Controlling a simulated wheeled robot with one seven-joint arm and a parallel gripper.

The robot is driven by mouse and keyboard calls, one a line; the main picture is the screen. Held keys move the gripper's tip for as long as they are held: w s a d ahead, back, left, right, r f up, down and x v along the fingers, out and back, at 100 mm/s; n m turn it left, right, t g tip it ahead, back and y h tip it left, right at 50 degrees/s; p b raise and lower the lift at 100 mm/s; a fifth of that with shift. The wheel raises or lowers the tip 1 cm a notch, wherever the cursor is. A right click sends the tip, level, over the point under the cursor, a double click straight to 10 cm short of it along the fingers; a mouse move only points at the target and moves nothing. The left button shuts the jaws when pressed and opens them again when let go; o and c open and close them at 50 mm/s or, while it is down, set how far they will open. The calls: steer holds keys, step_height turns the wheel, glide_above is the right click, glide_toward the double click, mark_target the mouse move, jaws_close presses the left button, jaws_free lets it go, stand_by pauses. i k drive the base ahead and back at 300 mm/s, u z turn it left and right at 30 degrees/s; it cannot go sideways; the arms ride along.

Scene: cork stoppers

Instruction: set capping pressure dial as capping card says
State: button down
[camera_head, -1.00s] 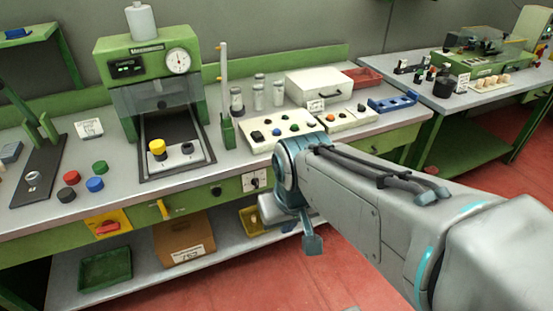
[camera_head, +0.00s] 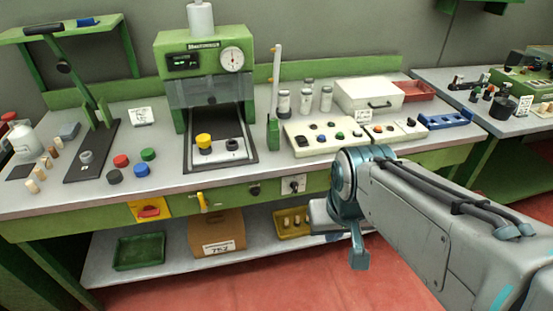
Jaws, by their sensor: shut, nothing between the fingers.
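The capping machine (camera_head: 206,62) stands at the back of the green bench, with a round white gauge (camera_head: 231,59) and a dark display with green marks on its front. A black knob (camera_head: 254,190) and a pale plate with a dark knob (camera_head: 293,184) sit on the bench's front panel. I cannot tell which knob is the pressure dial. A white card (camera_head: 141,116) lies left of the machine; its writing is too small to read. My gripper (camera_head: 322,214) is shut and empty, low in front of the bench, just below and right of the plate. Its fingertips are hard to make out.
A yellow-handled switch (camera_head: 203,202) and a red knob on a yellow plate (camera_head: 150,209) are on the same front panel. A control box with coloured buttons (camera_head: 325,137) sits above my wrist. The lower shelf holds a cardboard box (camera_head: 216,234) and trays. Red floor is open in front.

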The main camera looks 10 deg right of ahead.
mark_target(294, 185)
steer(key=z, duration=1.85)
steer(key=k, duration=0.75)
steer(key=u, duration=0.95)
steer(key=i, duration=0.5)
